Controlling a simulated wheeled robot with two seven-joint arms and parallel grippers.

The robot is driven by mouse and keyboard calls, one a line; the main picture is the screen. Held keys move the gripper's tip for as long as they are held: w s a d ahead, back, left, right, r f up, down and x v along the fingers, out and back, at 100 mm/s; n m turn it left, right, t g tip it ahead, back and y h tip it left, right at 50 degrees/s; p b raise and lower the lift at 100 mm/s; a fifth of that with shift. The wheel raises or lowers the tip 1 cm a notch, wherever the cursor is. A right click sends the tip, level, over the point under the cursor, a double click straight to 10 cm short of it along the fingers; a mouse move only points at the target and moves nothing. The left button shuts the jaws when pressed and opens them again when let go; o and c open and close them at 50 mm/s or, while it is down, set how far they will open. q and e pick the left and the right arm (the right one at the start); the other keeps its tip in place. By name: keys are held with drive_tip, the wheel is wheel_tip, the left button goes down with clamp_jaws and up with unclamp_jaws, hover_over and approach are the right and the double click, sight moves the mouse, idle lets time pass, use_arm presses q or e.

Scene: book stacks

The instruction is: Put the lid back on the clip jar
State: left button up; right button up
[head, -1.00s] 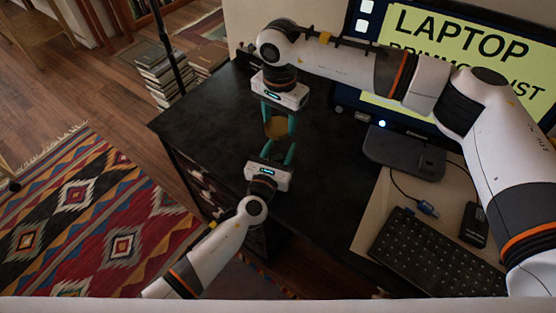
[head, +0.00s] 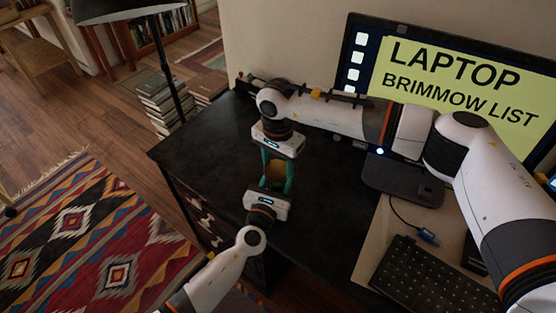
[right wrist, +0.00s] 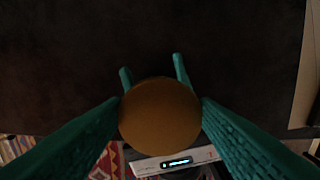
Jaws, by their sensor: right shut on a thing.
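A round brown-orange disc, which looks like the lid (head: 273,170), is between the teal fingers of my right gripper (head: 275,166), and the gripper is shut on it. In the right wrist view the lid (right wrist: 160,116) is seen face-on, with a finger at each side. My left gripper (head: 276,183) faces the right one from the front, close to it. Its fingertips show past the lid's far edge in the right wrist view, set apart. What lies between them is hidden, and the clip jar is not visible.
Both grippers are over the black desk (head: 215,130); its left part is clear. To the right are a dark stand (head: 400,180), a keyboard (head: 430,280) and a monitor (head: 465,90). A lamp (head: 120,10) and book stacks (head: 165,100) are beyond the desk's left edge.

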sight(277, 187)
drive_tip(key=shift+f, duration=0.85)
drive_tip(key=shift+f, duration=0.55)
